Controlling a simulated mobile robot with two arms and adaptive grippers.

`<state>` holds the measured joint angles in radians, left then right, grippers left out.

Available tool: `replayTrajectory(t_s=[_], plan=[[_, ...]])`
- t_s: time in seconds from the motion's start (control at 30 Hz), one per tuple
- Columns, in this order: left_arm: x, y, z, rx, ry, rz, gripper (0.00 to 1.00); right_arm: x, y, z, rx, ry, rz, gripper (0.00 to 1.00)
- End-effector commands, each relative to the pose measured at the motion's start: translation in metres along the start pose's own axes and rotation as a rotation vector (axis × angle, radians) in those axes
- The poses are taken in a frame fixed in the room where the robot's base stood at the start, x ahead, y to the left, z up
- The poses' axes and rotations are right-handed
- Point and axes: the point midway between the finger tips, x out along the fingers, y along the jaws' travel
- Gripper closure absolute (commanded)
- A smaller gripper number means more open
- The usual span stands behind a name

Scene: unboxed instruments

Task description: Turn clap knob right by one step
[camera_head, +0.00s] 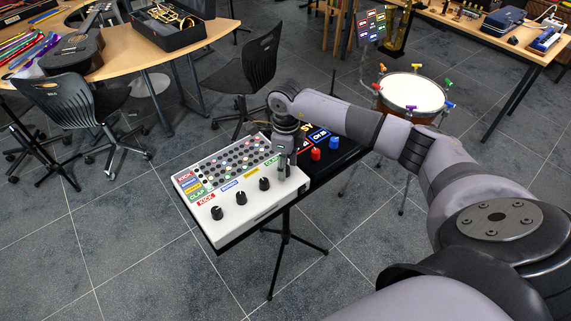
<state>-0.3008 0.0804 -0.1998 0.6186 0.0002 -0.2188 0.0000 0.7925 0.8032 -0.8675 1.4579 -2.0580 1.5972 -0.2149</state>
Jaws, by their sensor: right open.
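A white drum machine (250,208) lies on a dark stand and has rows of small round buttons and a row of black knobs along its front. Three knobs show: the first (217,212) by the red KICK label, the second (241,198), and the third (265,184). A green CLAP label (271,160) is at the right end of this row. My right gripper (285,172) points down over that right end, beside the CLAP label. It is open. The clap knob is hidden by or between its fingers; I cannot tell if they touch it. My left gripper is not in view.
A black device (345,150) with red and blue knobs (316,154) sits right beside the drum machine, under my right arm. A drum (412,92) stands behind it. Chairs (80,115) and tables are at the left and back. The floor in front is clear.

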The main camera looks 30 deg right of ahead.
Motion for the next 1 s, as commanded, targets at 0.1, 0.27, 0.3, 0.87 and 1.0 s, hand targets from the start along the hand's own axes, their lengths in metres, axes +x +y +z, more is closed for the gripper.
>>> replayTrajectory(t_s=[0.1, 0.27, 0.3, 0.87, 1.0], plan=[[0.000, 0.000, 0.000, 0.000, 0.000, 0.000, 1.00, -0.011, -0.001, 0.000, 0.000, -0.001, -0.003, 0.58], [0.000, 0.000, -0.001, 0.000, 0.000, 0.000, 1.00, -0.043, -0.002, 0.001, -0.001, -0.005, -0.005, 0.58], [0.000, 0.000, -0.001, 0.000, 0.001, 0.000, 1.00, -0.051, -0.002, 0.001, 0.000, -0.004, -0.005, 0.58], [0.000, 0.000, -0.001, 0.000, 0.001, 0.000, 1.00, -0.119, -0.001, 0.000, 0.001, -0.001, -0.001, 0.58], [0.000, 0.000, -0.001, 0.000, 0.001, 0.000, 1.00, -0.119, -0.001, 0.000, 0.001, -0.001, -0.001, 0.58]])
